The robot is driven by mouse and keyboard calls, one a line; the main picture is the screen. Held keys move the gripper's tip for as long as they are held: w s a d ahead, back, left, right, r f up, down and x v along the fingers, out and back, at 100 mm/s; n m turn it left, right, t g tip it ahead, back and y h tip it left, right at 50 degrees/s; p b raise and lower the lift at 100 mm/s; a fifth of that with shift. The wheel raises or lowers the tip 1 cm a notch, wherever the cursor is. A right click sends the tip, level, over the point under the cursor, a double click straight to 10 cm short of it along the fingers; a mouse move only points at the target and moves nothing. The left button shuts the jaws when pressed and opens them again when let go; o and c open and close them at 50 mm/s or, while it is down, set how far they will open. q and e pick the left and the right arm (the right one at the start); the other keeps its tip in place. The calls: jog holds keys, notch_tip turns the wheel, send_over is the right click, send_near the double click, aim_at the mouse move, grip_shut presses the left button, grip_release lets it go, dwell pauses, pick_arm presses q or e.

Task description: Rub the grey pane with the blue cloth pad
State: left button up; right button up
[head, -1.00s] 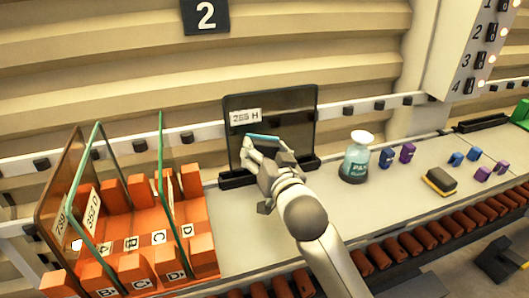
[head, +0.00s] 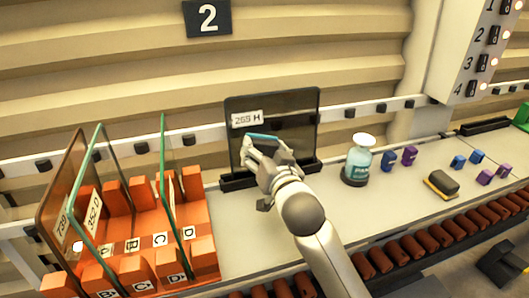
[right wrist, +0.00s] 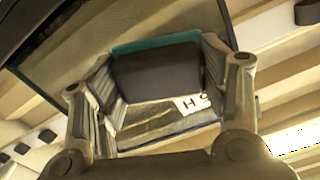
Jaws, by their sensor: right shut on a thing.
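My right gripper (head: 265,150) is in front of the pane's lower left part, shut on the blue cloth pad (head: 263,137). The pad shows as a thin blue strip just below the label. In the right wrist view the pad (right wrist: 158,72) sits between the fingers, dark with a teal edge, close to the pane. I cannot tell whether it touches the pane. My left gripper is not in view.
An orange rack (head: 205,222) with clear and brown panes stands at the left. A spray bottle (head: 357,160) is just right of the pane. Small blue and purple blocks and a dark yellow-edged brush (head: 441,184) lie further right. Brown rollers line the front edge.

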aim_at(279, 147)
jog(key=shift+w, duration=0.15)
jog(key=shift+w+d+r+p, duration=0.15)
jog(key=shift+d+p, duration=0.2)
jog(key=shift+d, duration=0.25)
jog(key=shift+w+d+p, duration=0.2)
jog(key=shift+d+p, duration=0.05)
jog(key=shift+d, duration=0.45)
jog(key=shift+w+d+p, duration=0.15)
jog(key=shift+d+p, duration=0.05)
jog(key=shift+d, duration=0.45)
jog(key=shift+w, duration=0.1)
jog(key=shift+s+a, duration=0.2)
jog(key=shift+a, duration=0.45)
jog(key=shift+s+a, duration=0.2)
jog(key=shift+a, duration=0.5)
jog(key=shift+s+a, duration=0.2)
jog(key=shift+a, duration=0.45)
jog(key=shift+p, duration=0.3)
